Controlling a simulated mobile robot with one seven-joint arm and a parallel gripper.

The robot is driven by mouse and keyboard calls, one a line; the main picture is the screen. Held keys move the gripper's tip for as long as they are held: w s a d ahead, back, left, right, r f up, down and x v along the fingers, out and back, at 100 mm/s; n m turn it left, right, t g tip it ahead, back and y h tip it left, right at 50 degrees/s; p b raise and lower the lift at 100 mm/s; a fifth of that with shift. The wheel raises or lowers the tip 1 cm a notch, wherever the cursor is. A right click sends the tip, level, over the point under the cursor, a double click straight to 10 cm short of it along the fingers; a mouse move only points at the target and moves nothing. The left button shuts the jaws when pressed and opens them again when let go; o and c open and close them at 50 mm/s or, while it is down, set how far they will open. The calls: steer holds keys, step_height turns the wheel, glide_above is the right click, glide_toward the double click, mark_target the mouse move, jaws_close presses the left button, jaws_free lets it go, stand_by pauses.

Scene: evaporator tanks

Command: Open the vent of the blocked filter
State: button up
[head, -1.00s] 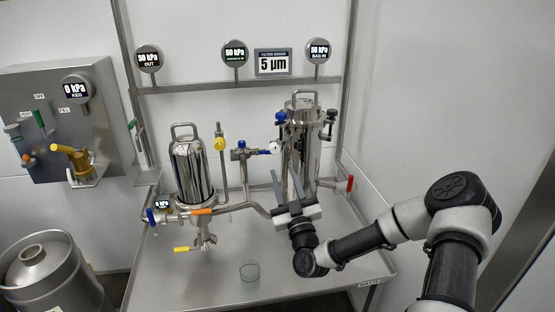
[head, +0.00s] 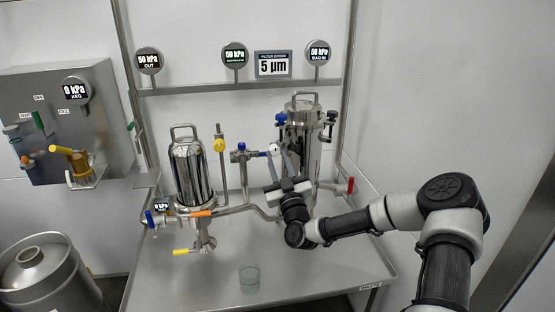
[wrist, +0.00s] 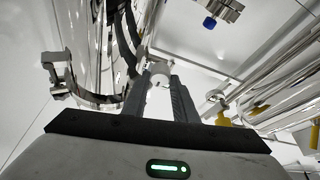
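Two steel filter housings stand on the bench: a left one (head: 190,175) and a taller right one (head: 302,135). Nothing I can read marks which is blocked. The right housing has a blue-handled valve (head: 281,119) and a black-handled one (head: 331,117) near its lid. Between the housings is a pipe valve (head: 240,155) with blue handles, and a small white round piece (head: 274,149) is at the right. My gripper (head: 278,158) is in front of the right housing, fingers up, apart and open. In the wrist view the white piece (wrist: 160,70) shows between the fingertips; contact is unclear.
A yellow-handled valve (head: 219,145) stands beside the left housing. An orange handle (head: 201,213), a red handle (head: 350,185) and a glass beaker (head: 249,280) are nearby. Gauges read 50 kPa above the bench. The front bench area is mostly clear.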

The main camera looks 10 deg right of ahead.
steer(key=shift+m, duration=0.4)
steer(key=m+h, duration=0.1)
steer(key=m, duration=0.1)
steer(key=m+h, duration=0.1)
steer(key=m, duration=0.1)
steer(key=m+h, duration=0.2)
steer(key=shift+a+m, duration=0.3)
steer(key=m+g+h, duration=0.1)
steer(key=m, duration=0.3)
steer(key=m+h, duration=0.2)
steer(key=m, duration=0.1)
steer(key=shift+a+r+m+g+h+p, duration=0.15)
steer(key=shift+m+g+h+p, duration=0.15)
steer(key=shift+m+g+p, duration=0.1)
steer(key=m+g+h+p, duration=0.1)
steer(key=m, duration=0.3)
steer(key=shift+a+r, duration=0.1)
steer(key=shift+r, duration=0.1)
steer(key=shift+m+g+h+p, duration=0.3)
steer(key=shift+m+g+p, duration=0.6)
steer(key=shift+m, duration=1.3)
steer(key=o, duration=0.8)
